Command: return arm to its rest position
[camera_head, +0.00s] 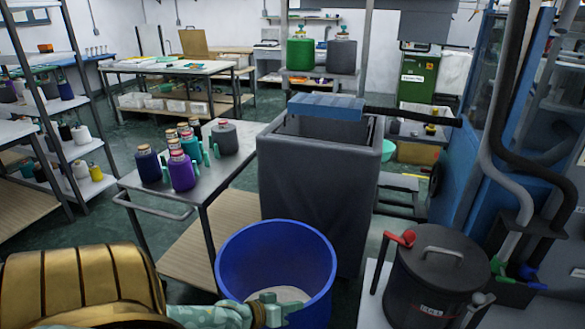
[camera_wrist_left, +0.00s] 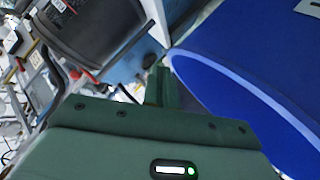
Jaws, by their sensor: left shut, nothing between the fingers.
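My left arm comes in from the bottom left of the head view, with a gold-coloured part that is mine. My left gripper (camera_head: 268,310) is at the bottom, in front of the near rim of a blue open bin (camera_head: 240,262) in the picture. It is shut and empty. In the left wrist view the shut fingers (camera_wrist_left: 161,86) stand up beside the blue bin's rim (camera_wrist_left: 230,85). I cannot tell whether they touch it. My right gripper does not show.
A metal cart (camera_head: 218,172) with several dark yarn cones stands left of the bin. A large dark grey container (camera_head: 315,175) stands behind it. A black lidded pot (camera_head: 435,278) with a red-ended handle is on the right. Shelves (camera_head: 75,150) line the left.

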